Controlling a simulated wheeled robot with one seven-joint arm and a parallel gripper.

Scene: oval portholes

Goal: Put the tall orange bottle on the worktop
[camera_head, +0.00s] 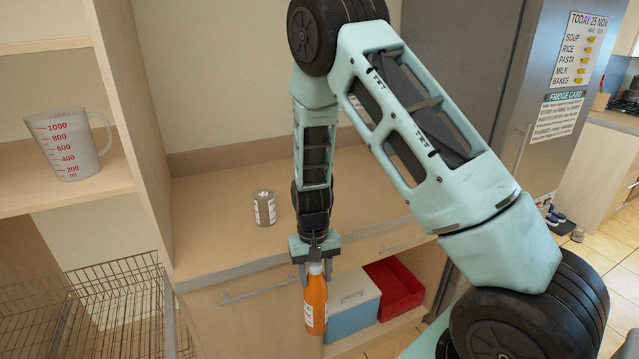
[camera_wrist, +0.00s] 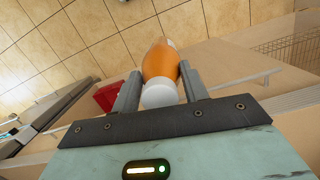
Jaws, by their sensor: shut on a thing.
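The tall orange bottle (camera_head: 316,300) has a white cap and a pale label. It hangs upright from my gripper (camera_head: 315,268), in front of the worktop's front edge in the head view. My gripper is shut on it near the cap. In the wrist view the orange bottle (camera_wrist: 160,65) sits between the two fingers of my gripper (camera_wrist: 160,92), cap towards the camera. The worktop (camera_head: 215,225) is wooden and lies behind the bottle. A small grey can (camera_head: 264,208) with a label stands on it.
A measuring jug (camera_head: 68,145) stands on a shelf at the left, beside a tall panel (camera_head: 140,120). A wire basket (camera_head: 115,305) is below. Under the worktop are a blue box with a white lid (camera_head: 350,305) and a red tray (camera_head: 396,288). The worktop is clear around the can.

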